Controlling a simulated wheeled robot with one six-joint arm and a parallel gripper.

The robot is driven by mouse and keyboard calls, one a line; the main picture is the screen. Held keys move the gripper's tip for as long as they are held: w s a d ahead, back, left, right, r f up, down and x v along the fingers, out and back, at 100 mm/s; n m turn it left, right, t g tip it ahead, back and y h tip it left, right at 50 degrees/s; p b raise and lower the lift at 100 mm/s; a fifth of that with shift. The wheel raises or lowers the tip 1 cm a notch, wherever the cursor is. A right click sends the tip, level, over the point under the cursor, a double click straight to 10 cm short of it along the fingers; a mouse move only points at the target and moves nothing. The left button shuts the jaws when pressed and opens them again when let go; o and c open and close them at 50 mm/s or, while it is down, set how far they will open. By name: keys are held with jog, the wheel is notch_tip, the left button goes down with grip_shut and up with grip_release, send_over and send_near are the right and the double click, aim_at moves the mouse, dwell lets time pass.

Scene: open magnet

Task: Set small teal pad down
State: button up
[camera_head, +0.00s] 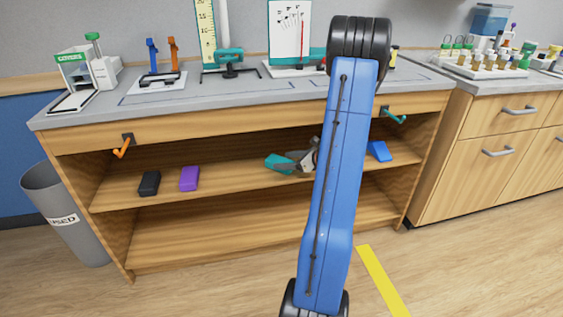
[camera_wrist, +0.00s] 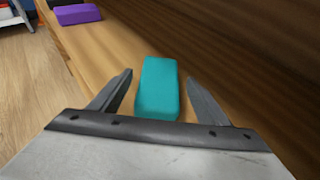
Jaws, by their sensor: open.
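The small teal pad (camera_wrist: 158,88) lies on the wooden shelf (camera_wrist: 105,60) in the wrist view. My gripper (camera_wrist: 159,80) is open, with one finger on each side of the pad and a visible gap on both sides. In the head view the teal pad (camera_head: 279,163) shows on the open shelf under the bench top, with my gripper (camera_head: 308,158) at it, partly hidden by my blue arm.
On the same shelf are a black pad (camera_head: 149,183), a purple pad (camera_head: 189,179) to the left and a blue pad (camera_head: 379,151) to the right. The bench top (camera_head: 200,92) lies above. A grey bin (camera_head: 62,215) stands at left.

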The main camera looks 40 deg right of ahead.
jog(key=v, duration=0.8)
jog(key=shift+s+r, duration=0.1)
jog(key=shift+s, duration=0.25)
jog(key=a+r+n+g+y, duration=0.1)
jog(key=a+r+n+g, duration=0.3)
jog(key=a, duration=0.7)
jog(key=s+a+r+n+g+y, duration=0.1)
jog(key=a+r+n, duration=0.2)
jog(key=a+n, duration=0.55)
jog(key=a+r+n+g+y, duration=0.2)
jog(key=a+r+n+g, duration=0.15)
jog(key=a, duration=0.85)
jog(key=s+a+r+n+h, duration=0.2)
jog(key=s+a+n+h, duration=0.1)
jog(key=s+a+n, duration=0.3)
jog(key=s+a+r+n+h, duration=0.3)
jog(key=s+a+n+h, duration=0.1)
jog(key=s+n, duration=0.7)
jog(key=shift+s+a, duration=0.4)
jog(key=shift+a, duration=0.5)
